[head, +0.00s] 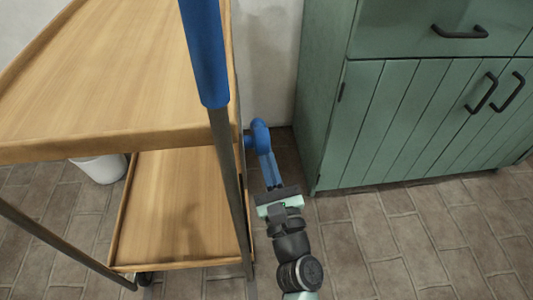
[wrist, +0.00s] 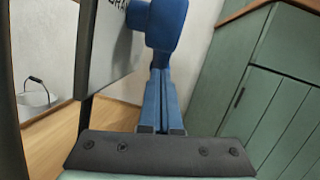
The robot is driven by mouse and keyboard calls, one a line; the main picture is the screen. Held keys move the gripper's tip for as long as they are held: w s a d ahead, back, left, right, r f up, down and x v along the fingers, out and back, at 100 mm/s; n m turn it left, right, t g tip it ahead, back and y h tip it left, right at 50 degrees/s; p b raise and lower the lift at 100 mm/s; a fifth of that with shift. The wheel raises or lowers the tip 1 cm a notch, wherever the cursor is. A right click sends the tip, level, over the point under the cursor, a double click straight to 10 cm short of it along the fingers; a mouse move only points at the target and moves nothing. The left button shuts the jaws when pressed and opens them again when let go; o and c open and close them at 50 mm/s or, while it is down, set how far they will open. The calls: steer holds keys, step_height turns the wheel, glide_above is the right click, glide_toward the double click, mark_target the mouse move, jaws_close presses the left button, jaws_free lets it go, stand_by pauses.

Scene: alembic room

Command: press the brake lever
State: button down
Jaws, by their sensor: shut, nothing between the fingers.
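The brake lever (head: 259,131) is a blue, rounded piece on the side of the wooden cart. In the wrist view the lever (wrist: 167,24) stands at the top centre, joined by a round hub to a grey panel (wrist: 108,45) with partly visible dark lettering. My gripper (head: 265,158) reaches up from below, beside the cart. Its two blue fingers (wrist: 162,72) are together with nothing between them. Their tips meet the lower end of the lever in both views; I cannot tell whether they touch it or sit just in front. The fingertips are partly lost against the same blue.
The cart has an upper wooden shelf (head: 110,75), a lower shelf (head: 180,215) and a blue handle grip (head: 205,50) on a metal post. A green cabinet (head: 410,120) with black handles stands close on the right. A white bucket (head: 98,168) is behind the cart. Tiled floor is clear at lower right.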

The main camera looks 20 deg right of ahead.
steer(key=shift+w+f+b, duration=0.1)
steer(key=shift+f+b, duration=0.1)
steer(key=shift+b, duration=0.9)
steer(key=shift+r+t+b, duration=0.2)
steer(key=shift+t+b, duration=0.2)
